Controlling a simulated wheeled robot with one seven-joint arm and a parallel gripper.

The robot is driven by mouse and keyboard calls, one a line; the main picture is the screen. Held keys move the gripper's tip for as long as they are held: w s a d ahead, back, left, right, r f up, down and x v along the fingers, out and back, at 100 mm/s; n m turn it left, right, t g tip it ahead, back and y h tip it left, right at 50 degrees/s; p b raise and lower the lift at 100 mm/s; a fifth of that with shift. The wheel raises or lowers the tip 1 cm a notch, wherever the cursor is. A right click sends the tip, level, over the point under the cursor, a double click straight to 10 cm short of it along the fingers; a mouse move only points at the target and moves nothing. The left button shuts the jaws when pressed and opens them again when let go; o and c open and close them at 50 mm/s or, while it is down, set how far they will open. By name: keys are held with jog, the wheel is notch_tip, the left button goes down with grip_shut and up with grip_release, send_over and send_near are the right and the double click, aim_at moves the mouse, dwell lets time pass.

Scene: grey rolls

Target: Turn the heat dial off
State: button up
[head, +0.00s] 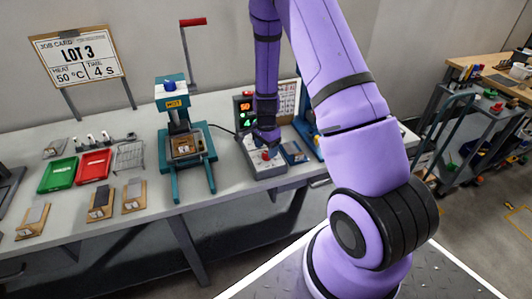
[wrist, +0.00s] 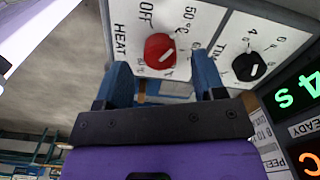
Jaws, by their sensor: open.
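The heat dial (wrist: 160,48) is a red round knob on a pale panel, with HEAT, OFF and 50 °C printed around it. A white mark shows on its lower right part and does not point at OFF. In the head view the heat dial (head: 265,156) is a small red spot on the grey control box (head: 268,172). My gripper (wrist: 162,62) is open, its two blue fingers apart with the dial in view between and beyond their tips. I cannot tell whether they touch it. My gripper (head: 267,140) is over the box in the head view.
A black time dial (wrist: 248,67) sits right of the heat dial, near the right finger. The display (head: 244,108) behind the box shows red 50 and green 4. A teal press (head: 181,150) stands left; red (head: 94,163) and green trays (head: 57,175) lie beyond it.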

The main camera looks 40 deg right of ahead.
jog(key=shift+f, duration=1.25)
jog(key=c, duration=0.9)
jog(key=n, duration=0.5)
jog(key=shift+n, duration=0.4)
jog(key=n, duration=0.6)
